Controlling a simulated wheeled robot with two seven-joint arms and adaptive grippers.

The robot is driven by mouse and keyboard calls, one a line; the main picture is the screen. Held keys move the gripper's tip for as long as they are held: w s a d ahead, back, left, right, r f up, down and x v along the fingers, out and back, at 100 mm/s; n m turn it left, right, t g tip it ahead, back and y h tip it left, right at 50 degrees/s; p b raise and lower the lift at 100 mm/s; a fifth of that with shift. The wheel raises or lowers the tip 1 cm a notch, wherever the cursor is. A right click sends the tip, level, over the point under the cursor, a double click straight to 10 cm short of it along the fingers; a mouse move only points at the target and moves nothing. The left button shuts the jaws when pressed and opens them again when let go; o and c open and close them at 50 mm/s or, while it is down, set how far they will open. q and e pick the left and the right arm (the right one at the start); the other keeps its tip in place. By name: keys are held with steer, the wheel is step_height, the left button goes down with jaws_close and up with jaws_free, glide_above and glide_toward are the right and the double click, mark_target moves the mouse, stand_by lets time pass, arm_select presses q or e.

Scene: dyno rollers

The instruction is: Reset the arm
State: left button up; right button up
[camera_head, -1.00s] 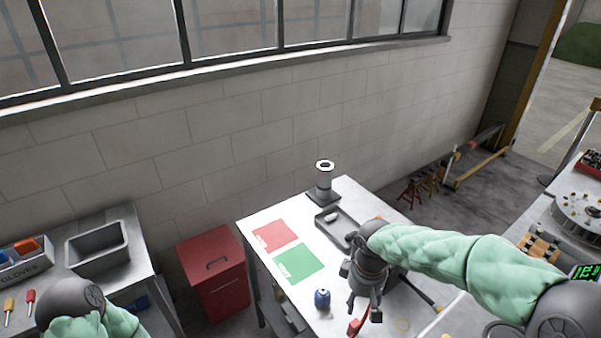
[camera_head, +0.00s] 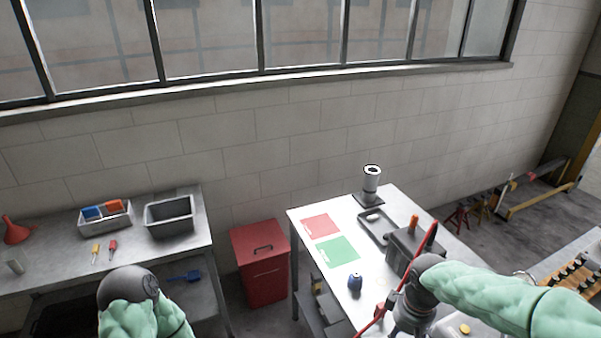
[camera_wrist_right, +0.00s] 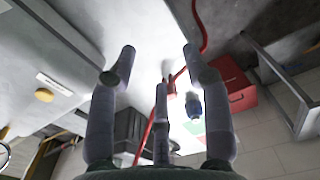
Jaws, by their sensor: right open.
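My right arm, in a green sleeve, comes in from the right in the head view. Its dark wrist (camera_head: 425,278) is over the near right part of the white table, and its fingertips are not clearly visible there. In the right wrist view my right gripper (camera_wrist_right: 158,65) is open, its fingers spread and nothing held between them. A red hose (camera_wrist_right: 190,62) crosses beyond the fingers; it also runs past my wrist in the head view (camera_head: 432,240). My left arm's green sleeve shows at the lower left, but its gripper is outside the view.
The white table (camera_head: 298,222) carries a red mat (camera_head: 320,225), a green mat (camera_head: 337,251), a blue bottle (camera_head: 355,283), a grey tray (camera_head: 377,232) and a dark box (camera_head: 401,251). A red cabinet (camera_head: 262,272) stands left. A bench (camera_head: 50,265) holds a grey bin (camera_head: 170,219).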

steer(key=a+f+m+y, duration=0.1)
steer(key=a+f, duration=0.2)
steer(key=f, duration=0.3)
steer(key=s+a+f+m+y, duration=0.1)
steer(key=a+f, duration=0.3)
steer(key=f, duration=0.2)
steer(key=a+f+m+y, duration=0.1)
steer(key=a+f, duration=0.2)
steer(key=f, duration=0.4)
steer(key=s+a+f+m, duration=0.3)
steer(key=s+a+f, duration=0.1)
steer(key=s+f, duration=0.5)
step_height(320, 180, down, 3)
steer(key=shift+r+m+y+b, duration=0.2)
steer(key=shift+m+y+b, duration=0.1)
steer(key=shift+y+b, duration=0.1)
steer(key=shift+a, duration=0.1)
